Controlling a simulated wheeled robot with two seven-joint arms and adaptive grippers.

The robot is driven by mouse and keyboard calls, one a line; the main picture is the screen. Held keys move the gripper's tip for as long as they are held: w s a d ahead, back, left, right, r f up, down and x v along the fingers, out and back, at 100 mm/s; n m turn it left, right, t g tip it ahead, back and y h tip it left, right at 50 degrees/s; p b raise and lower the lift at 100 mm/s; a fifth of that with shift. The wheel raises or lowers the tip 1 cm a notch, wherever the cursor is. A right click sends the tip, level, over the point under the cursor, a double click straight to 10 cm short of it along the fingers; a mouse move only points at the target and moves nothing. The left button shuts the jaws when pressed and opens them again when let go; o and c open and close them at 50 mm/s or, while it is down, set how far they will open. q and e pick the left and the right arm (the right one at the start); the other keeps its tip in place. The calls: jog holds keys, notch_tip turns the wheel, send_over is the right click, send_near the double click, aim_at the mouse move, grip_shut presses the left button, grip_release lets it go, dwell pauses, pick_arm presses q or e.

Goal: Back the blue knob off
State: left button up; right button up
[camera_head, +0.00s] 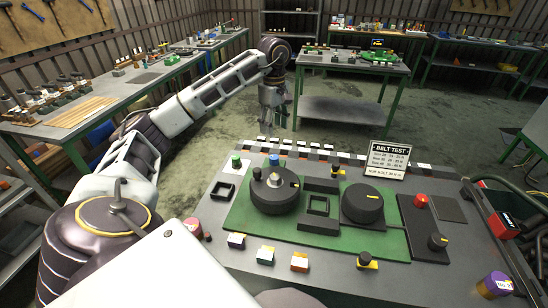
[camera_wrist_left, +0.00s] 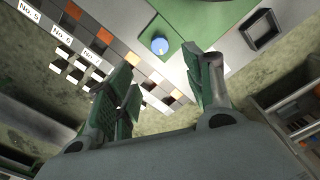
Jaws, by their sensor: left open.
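The blue knob (camera_head: 274,159) stands at the far edge of the green plate (camera_head: 233,219), behind a large dark round disc (camera_head: 275,191). In the left wrist view the blue knob (camera_wrist_left: 159,46) shows as a round blue top near a corner of the green plate (camera_wrist_left: 205,18). My left gripper (camera_head: 273,120) hangs beyond the far edge of the bench, behind the knob and apart from it. In the left wrist view its green-padded fingers (camera_wrist_left: 165,77) are spread and empty, with the knob beyond the gap between them. My right gripper is not in view.
A green knob (camera_head: 236,159) stands on a white square left of the blue one. A black frame (camera_head: 222,190), a second dark disc (camera_head: 362,203) and a red button (camera_head: 421,200) share the bench. The "BELT TEST" sign (camera_head: 388,160) stands at the far right edge.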

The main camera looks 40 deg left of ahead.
aim_at(274, 157)
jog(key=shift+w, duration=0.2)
pick_arm(q)
notch_tip(274, 157, down, 13)
jog(key=shift+r, duration=0.15)
jog(key=shift+f, duration=0.55)
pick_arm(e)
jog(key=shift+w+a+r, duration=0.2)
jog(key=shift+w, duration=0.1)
pick_arm(q)
jog(key=c, duration=1)
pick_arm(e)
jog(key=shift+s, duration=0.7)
